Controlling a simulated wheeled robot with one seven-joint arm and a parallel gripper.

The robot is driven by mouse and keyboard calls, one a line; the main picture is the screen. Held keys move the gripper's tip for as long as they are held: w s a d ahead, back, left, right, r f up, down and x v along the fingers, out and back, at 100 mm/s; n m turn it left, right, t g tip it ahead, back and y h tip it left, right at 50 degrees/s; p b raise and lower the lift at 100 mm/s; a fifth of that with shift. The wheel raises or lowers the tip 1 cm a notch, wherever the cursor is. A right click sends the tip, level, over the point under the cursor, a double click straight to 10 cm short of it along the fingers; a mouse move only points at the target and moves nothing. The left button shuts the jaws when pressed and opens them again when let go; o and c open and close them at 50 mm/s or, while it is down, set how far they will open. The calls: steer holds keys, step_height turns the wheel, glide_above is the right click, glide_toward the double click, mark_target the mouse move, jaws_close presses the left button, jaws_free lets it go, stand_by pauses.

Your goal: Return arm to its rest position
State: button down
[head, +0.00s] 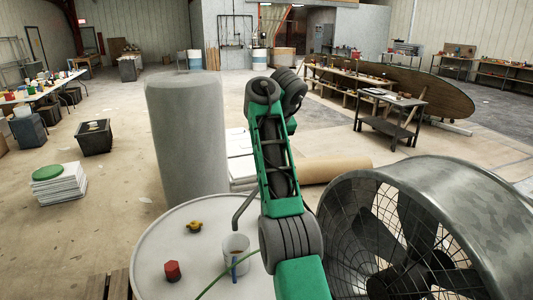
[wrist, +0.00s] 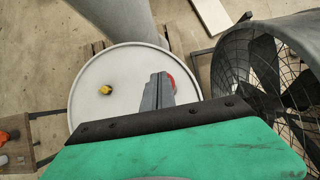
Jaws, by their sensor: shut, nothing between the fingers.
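My green and black arm (head: 279,165) is raised beside the white drum (head: 150,240), bent at a high elbow. My gripper (wrist: 161,77) shows in the wrist view as grey fingers, shut and empty, over the drum top. I cannot make the gripper out in the head view. A red cap-like piece (head: 172,270) and a yellow piece (head: 194,227) lie on the drum. A white mug (head: 236,250) with thin items in it stands near my arm.
A large caged fan (head: 470,215) stands close on the right. A tall grey cylinder (head: 187,135) stands behind the drum. A brown roll (head: 335,168) lies behind the arm. A workbench (head: 390,110) is at the back right.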

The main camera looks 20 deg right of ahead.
steer(key=shift+s+r+n, duration=0.3)
steer(key=shift+r+n, duration=0.1)
steer(key=shift+n, duration=0.2)
steer(key=s+a+n+g+h, duration=0.2)
steer(key=s+a+n, duration=0.1)
steer(key=s+n, duration=1.1)
steer(key=s+a+f+n+y, duration=0.1)
steer(key=s+a+f+n, duration=0.4)
steer(key=s+f+n, duration=0.5)
steer(key=s+a+f+n+y, duration=0.1)
steer(key=s+a+f+n, duration=0.5)
steer(key=s+f+n, duration=0.3)
steer(key=shift+s+a+f+n+b, duration=0.2)
steer(key=shift+s+f+n+b, duration=0.25)
steer(key=shift+n, duration=0.45)
steer(key=c, duration=2.2)
jaws_free()
steer(key=shift+w, duration=0.1)
